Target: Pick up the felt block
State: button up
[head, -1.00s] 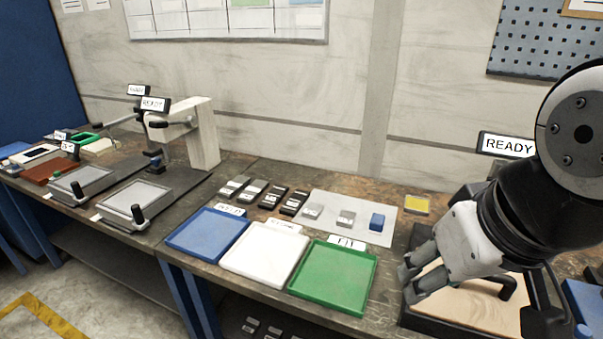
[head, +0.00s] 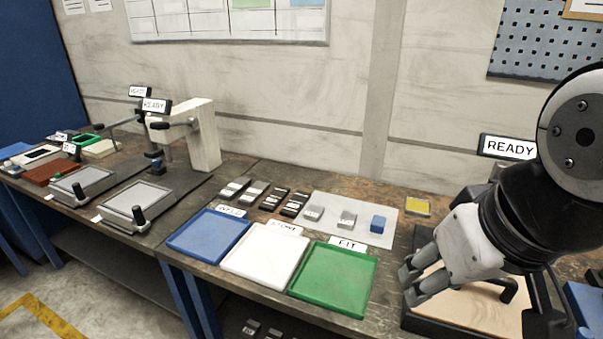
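A small blue block (head: 379,224) stands on a light grey mat (head: 340,236) towards the back of the bench. Two small grey blocks, one (head: 314,213) at the left and one (head: 347,219) in the middle, stand beside it in a row. The frames do not show for sure which one is felt. My gripper (head: 409,284) is right of the mat and nearer the camera, pointing down and left, apart from the blocks. I see nothing held. Its fingers are seen from the side, so the gap between them is unclear.
Blue (head: 207,236), white (head: 264,256) and green (head: 333,281) trays line the bench's front edge. Several small dark and grey pieces lie left of the mat. A yellow pad (head: 418,206) lies right of it. A READY sign (head: 508,147) stands behind my arm.

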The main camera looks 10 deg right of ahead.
aim_at(378, 224)
jog(key=i+j+z, duration=0.35)
jog(key=j, duration=0.3)
jog(key=i+j+z, duration=0.15)
jog(key=j, duration=0.2)
jog(key=i+j+z, duration=0.15)
jog(key=j, duration=0.2)
jog(key=i+j+z, duration=0.2)
jog(key=j, duration=0.2)
jog(key=j+z, duration=0.15)
jog(key=j, duration=0.2)
